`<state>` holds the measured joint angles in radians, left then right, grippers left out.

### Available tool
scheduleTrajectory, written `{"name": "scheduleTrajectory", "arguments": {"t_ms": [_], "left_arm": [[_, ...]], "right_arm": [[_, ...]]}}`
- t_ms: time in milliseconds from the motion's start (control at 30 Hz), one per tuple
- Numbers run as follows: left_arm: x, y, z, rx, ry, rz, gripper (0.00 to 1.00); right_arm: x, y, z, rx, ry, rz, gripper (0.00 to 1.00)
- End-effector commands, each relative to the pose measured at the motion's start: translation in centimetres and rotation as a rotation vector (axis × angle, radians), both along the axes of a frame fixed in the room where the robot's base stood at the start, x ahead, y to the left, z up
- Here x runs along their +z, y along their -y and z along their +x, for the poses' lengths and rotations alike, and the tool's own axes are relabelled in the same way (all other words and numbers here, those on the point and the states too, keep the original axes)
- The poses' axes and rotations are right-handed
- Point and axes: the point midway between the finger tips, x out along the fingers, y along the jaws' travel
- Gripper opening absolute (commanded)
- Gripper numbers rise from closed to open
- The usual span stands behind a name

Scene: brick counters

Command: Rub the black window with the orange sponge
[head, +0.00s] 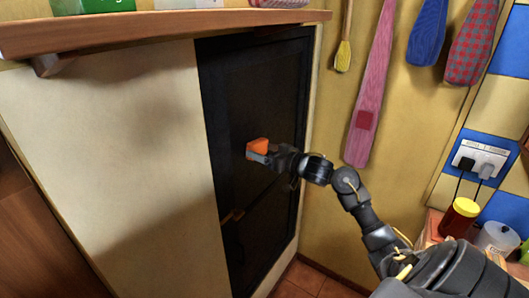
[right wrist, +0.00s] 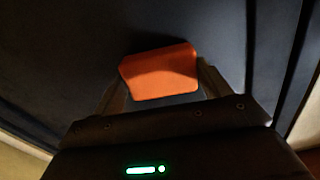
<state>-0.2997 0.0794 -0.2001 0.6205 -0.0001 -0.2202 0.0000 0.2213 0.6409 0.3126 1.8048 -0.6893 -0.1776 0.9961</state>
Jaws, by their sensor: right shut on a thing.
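The black window (head: 255,95) is a tall dark panel set in the pale wall in the head view. It also fills most of the right wrist view (right wrist: 60,60). My right gripper (head: 260,155) is shut on the orange sponge (head: 259,146) and holds it at the middle of the window. The sponge sits between the two fingers in the right wrist view (right wrist: 160,72). It is close against the dark surface, but I cannot tell whether it touches. My left gripper is not in view.
A wooden shelf (head: 170,30) juts out above the window. A pink striped tie-like cloth (head: 372,85) and other cloths hang on the yellow wall at right. A jar with a yellow lid (head: 459,218) stands at the lower right near a power socket (head: 481,158).

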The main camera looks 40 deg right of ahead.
Motion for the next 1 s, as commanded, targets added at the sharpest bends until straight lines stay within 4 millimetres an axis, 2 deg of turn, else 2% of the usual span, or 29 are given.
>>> {"name": "scheduleTrajectory", "arguments": {"t_ms": [167, 500, 1000], "left_arm": [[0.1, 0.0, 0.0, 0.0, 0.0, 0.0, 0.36], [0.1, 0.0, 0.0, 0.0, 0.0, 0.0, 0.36], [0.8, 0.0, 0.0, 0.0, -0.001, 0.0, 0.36]], "right_arm": [[0.0, 0.6, 0.1, -0.002, -0.001, 0.0, 0.58], [0.0, 3.5, 0.8, -0.002, -0.001, 0.0, 0.58], [0.0, 3.8, 1.2, 0.0, 0.0, 0.0, 0.58]]}}
